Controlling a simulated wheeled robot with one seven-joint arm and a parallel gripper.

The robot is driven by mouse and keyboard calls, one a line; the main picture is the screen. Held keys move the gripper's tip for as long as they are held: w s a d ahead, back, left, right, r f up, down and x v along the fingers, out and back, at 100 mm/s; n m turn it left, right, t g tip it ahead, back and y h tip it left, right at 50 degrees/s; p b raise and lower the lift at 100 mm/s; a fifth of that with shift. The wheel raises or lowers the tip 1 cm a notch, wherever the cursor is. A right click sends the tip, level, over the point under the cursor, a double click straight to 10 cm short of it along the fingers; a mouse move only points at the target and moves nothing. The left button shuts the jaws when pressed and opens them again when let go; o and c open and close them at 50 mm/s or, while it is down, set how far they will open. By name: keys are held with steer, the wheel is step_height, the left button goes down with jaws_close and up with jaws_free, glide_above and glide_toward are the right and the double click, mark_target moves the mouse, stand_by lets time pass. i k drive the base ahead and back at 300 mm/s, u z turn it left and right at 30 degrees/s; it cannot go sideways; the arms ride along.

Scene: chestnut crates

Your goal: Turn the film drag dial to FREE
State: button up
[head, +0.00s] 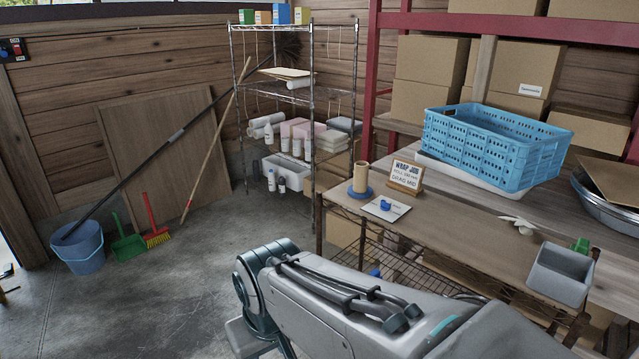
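A small blue knob (385,204) sits on a flat white plate (399,211) near the front left of the wooden bench; it looks like the dial, but its markings and pointer are too small to read. Behind it, a tan upright cylinder (361,177) stands on a round blue base (350,190). A sign (406,176) in a wooden stand beside them reads "WRAP JOB", with smaller lines below that seem to end in "DRAG MID". My arm crosses the bottom of the head view, in front of the bench. My gripper is not in view.
The bench (455,219) also holds a white object (517,222), a grey bin (560,274) at the right and a blue crate (492,145) behind. A wire shelf (311,110) stands to the left. The concrete floor (170,290) at left is open, with a bucket (78,249) and brooms by the wall.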

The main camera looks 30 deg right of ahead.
mark_target(385, 206)
steer(key=z, duration=0.6)
steer(key=i, duration=1.25)
steer(key=z, duration=0.85)
